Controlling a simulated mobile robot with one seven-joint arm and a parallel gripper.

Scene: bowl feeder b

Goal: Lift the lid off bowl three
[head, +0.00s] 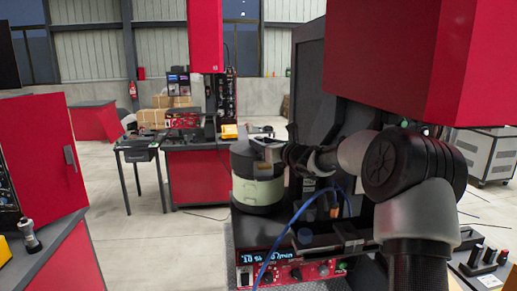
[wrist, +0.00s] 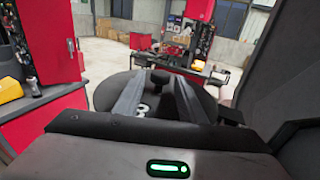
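The bowl feeder (head: 258,190) stands on the red machine, a drum with a pale green band. Its dark round lid (wrist: 105,95) sits on top, with a small dark knob (wrist: 161,77) at the middle. A white marking shows on the lid, partly hidden by a finger; I cannot read it surely. My gripper (head: 268,150) is at the lid from the right in the head view. In the wrist view its two fingers (wrist: 161,90) stand apart, either side of the knob. They look open, with a narrow gap; contact is hard to judge.
A control panel (head: 292,272) with a lit display and knobs is below the bowl, and a blue cable (head: 290,225) loops in front. A dark upright panel (head: 308,100) rises behind my gripper. Red cabinets (head: 45,155) stand left; the floor (head: 135,235) between is clear.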

